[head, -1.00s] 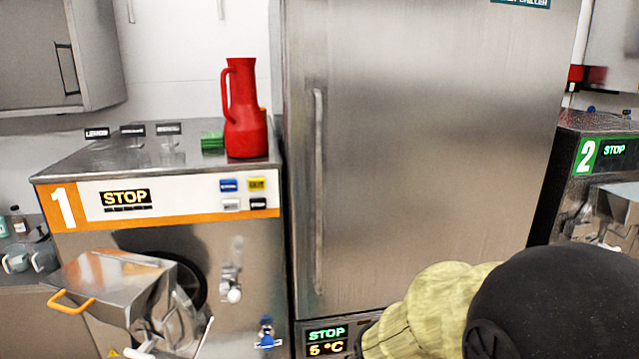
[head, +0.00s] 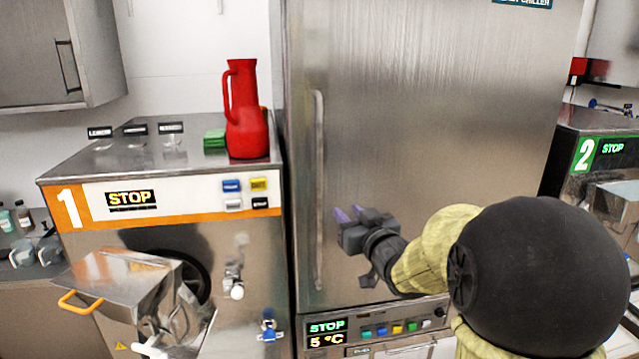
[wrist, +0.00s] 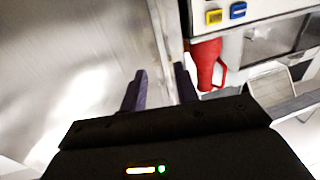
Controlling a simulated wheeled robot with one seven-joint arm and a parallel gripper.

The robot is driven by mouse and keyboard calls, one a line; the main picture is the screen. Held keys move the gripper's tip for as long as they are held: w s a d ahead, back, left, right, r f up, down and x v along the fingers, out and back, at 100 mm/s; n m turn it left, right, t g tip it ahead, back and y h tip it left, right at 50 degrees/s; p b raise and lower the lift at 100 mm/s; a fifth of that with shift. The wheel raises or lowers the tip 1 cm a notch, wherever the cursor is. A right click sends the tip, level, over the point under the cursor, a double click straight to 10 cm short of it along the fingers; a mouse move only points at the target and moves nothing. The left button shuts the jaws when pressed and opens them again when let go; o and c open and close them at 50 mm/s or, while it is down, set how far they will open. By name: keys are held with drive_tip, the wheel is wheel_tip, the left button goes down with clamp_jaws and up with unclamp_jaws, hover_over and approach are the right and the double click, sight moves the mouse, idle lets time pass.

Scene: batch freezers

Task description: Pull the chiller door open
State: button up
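The chiller door (head: 430,120) is a tall brushed-steel panel in the middle of the head view, and it looks shut. Its long vertical handle (head: 318,190) runs down the left side. My gripper (head: 347,214) is in front of the door, a little right of the handle's lower half, with its purple fingers pointing left toward it. In the wrist view my gripper (wrist: 160,88) has its two fingers apart with nothing seen between them. The door (wrist: 70,70) fills the left of that view. I cannot tell whether a finger touches the door.
Batch freezer 1 (head: 170,225) stands left of the chiller, with a red jug (head: 245,115) on top and a chute (head: 120,280) jutting forward. Freezer 2 (head: 575,150) stands at the right. A control panel with a display (head: 327,333) lies below the door.

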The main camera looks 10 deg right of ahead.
sight(321, 185)
drive_tip(key=shift+w, duration=0.1)
drive_tip(key=w+a+p, duration=0.1)
drive_tip(key=w+p, duration=0.1)
drive_tip(key=w, duration=0.3)
drive_tip(key=w+a+p, duration=0.1)
drive_tip(key=w+p, duration=0.2)
drive_tip(key=w, duration=0.2)
drive_tip(key=w+a+p, duration=0.1)
drive_tip(key=w+p, duration=0.1)
drive_tip(key=w, duration=0.4)
drive_tip(key=shift+a+r+p, duration=0.1)
drive_tip(key=shift+p, duration=0.3)
drive_tip(key=shift+w+a, duration=0.1)
drive_tip(key=shift+w, duration=0.4)
clamp_jaws()
